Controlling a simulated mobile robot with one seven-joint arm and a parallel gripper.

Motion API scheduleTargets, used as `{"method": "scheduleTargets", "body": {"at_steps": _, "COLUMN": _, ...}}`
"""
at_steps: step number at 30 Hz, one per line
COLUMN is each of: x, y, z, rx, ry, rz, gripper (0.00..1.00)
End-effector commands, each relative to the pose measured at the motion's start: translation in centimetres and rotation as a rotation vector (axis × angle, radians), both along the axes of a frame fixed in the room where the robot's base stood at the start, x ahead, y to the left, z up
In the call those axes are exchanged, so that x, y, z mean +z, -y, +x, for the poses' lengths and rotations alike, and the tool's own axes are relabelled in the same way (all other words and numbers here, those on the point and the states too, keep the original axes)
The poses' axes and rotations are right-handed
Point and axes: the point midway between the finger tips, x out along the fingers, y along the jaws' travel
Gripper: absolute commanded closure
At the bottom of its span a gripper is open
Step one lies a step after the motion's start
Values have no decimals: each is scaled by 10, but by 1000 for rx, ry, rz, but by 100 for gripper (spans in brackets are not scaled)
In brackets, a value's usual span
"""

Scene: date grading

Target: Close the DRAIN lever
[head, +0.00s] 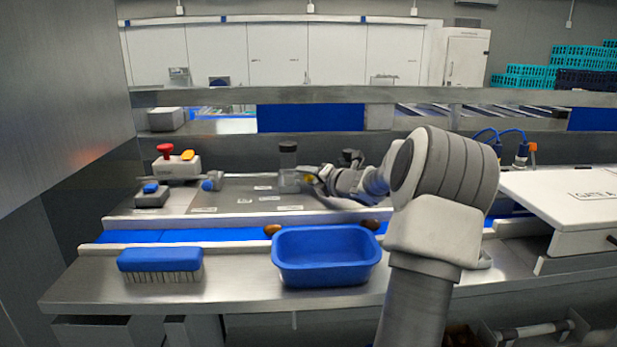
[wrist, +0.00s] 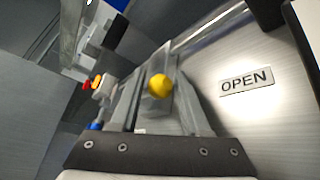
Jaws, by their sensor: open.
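The lever's round yellow knob (wrist: 160,86) shows in the wrist view, in line with the space between my gripper's fingers (wrist: 158,95). I cannot tell whether the fingers touch it. A plate reading OPEN (wrist: 246,82) lies to its right. No DRAIN label is readable. In the head view my gripper (head: 308,179) is open above the steel panel, beside a grey fitting with a dark cap (head: 288,160). A small yellow spot, seemingly the knob, shows at the fingers there. The lever's arm is mostly hidden.
A control box with a red button (head: 178,166) and a blue-topped box (head: 151,196) stand left. A blue tub (head: 327,258) and a blue brush (head: 160,260) sit in front. Dates lie on the blue belt (head: 225,236). A white GATE A cover (head: 570,193) is right.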

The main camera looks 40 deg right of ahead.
Motion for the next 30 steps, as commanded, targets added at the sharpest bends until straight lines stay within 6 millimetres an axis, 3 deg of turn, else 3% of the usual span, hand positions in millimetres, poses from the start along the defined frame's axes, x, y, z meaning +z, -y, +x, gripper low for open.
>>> {"method": "scheduleTargets", "body": {"at_steps": 5, "x": 0, "y": 0, "z": 0, "rx": 0, "ry": 0, "rz": 0, "gripper": 54}}
{"method": "scheduleTargets", "body": {"at_steps": 13, "x": 0, "y": 0, "z": 0, "rx": 0, "ry": 0, "rz": 0, "gripper": 100}}
{"method": "scheduleTargets", "body": {"at_steps": 30, "x": -6, "y": -4, "z": -3, "rx": -70, "ry": 0, "rz": -3, "gripper": 100}}
